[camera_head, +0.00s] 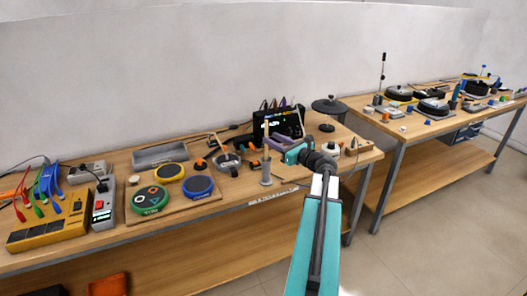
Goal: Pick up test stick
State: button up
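A thin pale stick (266,139), likely the test stick, stands upright in a grey cylindrical holder (266,173) near the front edge of the left table. My teal arm rises from the bottom of the view, and my gripper (272,144) points left at its end, just by the stick's upper part. The purple-grey fingers overlap the stick in this view. They are too small to show whether they are apart, or whether they touch the stick.
Round pads, green (150,199), blue (199,186) and yellow (168,171), lie on a board left of the holder. A yellow box (48,228) with cables stands at far left. A black screen unit (277,123) stands behind my gripper. A second cluttered table (400,134) is at right.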

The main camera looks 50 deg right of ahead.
jog(key=w+p, duration=0.1)
jog(key=w, duration=0.3)
jog(key=shift+w+d, duration=0.15)
jog(key=shift+w, duration=0.2)
grip_shut()
